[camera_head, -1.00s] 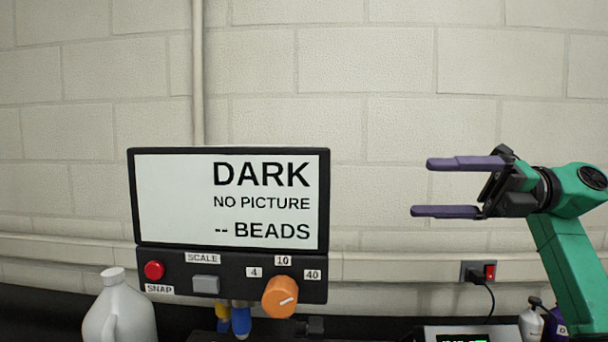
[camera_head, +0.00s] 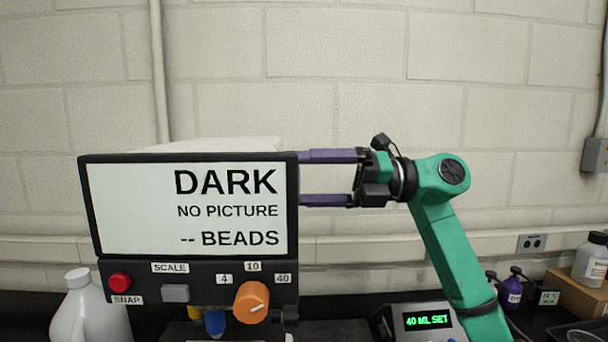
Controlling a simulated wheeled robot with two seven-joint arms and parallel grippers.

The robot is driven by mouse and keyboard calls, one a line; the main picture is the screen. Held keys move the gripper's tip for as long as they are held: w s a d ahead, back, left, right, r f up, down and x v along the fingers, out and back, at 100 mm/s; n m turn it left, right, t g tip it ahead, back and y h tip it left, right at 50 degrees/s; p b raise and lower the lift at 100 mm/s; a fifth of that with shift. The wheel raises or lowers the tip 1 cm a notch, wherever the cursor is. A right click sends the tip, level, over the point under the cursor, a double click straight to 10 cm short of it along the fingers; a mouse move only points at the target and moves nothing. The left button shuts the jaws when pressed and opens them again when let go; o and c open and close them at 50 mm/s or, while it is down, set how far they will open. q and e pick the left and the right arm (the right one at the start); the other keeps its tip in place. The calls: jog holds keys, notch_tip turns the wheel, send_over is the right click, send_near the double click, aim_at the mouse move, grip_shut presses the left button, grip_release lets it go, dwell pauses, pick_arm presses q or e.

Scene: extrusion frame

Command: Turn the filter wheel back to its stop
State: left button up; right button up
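No part marked as a filter wheel is in view. The fingertips seem to go behind the screen, so the tips are hidden. My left gripper is not in view.
A red SNAP button (camera_head: 119,282) and a grey SCALE button (camera_head: 175,293) share the panel. A white jug (camera_head: 88,312) stands left. A device reading 40 ML SET (camera_head: 428,320) sits below my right arm. Bottles and a cardboard box (camera_head: 570,291) are at right.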

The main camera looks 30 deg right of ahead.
jog(key=c, duration=0.3)
jog(key=shift+w+f, duration=0.1)
jog(key=shift+w, duration=0.05)
jog(key=c, duration=1)
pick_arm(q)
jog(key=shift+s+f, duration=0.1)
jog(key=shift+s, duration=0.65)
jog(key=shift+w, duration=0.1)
